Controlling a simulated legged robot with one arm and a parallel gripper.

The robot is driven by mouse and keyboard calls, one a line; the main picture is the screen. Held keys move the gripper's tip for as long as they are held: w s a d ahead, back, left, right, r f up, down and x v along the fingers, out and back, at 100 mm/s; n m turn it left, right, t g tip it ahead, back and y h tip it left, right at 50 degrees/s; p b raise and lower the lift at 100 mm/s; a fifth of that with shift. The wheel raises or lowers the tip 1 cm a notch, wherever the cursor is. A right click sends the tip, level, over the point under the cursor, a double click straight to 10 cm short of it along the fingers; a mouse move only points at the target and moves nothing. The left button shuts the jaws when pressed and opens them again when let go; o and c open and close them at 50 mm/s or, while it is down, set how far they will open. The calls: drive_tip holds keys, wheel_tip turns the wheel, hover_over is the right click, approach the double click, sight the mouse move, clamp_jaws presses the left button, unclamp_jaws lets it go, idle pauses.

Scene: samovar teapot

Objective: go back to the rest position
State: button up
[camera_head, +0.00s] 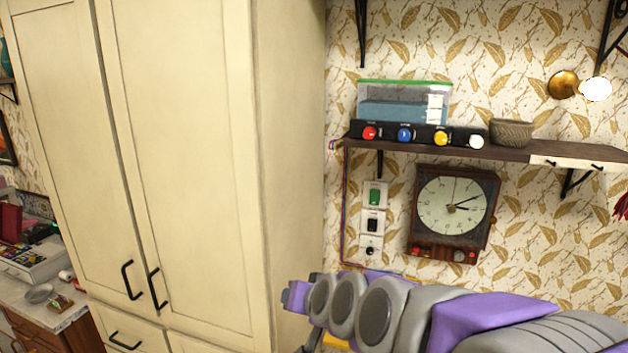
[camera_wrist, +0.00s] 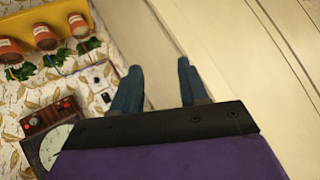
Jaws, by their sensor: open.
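My gripper (camera_wrist: 160,85) shows in the wrist view with its two blue-grey fingers apart and nothing between them. Behind the fingers are the wall's edge and the side of the cream cupboard (camera_wrist: 235,60). In the head view my purple and grey arm reaches in from the lower right. Its end is in front of the wall, just right of the cream cupboard (camera_head: 180,150); the fingers are hard to make out there.
A shelf (camera_head: 400,145) holds a button box (camera_head: 425,134), a clear container (camera_head: 403,102) and a woven bowl (camera_head: 511,133). Below are switches (camera_head: 373,221) and a clock (camera_head: 452,212). A yellow rack (camera_wrist: 50,35) holds several pots. A counter (camera_head: 60,318) stands at left.

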drive_tip(key=s+d+f+g+h+b, duration=0.1)
drive_tip(key=s+d+f, duration=0.4)
drive_tip(key=s, duration=0.6)
drive_tip(key=s+d+f+g+h+b, duration=0.2)
drive_tip(key=s+d+f+g, duration=0.4)
drive_tip(key=s, duration=0.5)
drive_tip(key=s+d+f+g+h+b, duration=0.1)
drive_tip(key=s+d+f+g+b, duration=0.2)
drive_tip(key=s+f, duration=0.5)
drive_tip(key=s+d+g, duration=0.1)
drive_tip(key=s+d, duration=0.1)
drive_tip(key=s, duration=0.2)
drive_tip(key=shift+d+n+h+b, duration=0.3)
drive_tip(key=shift+h+b, duration=0.1)
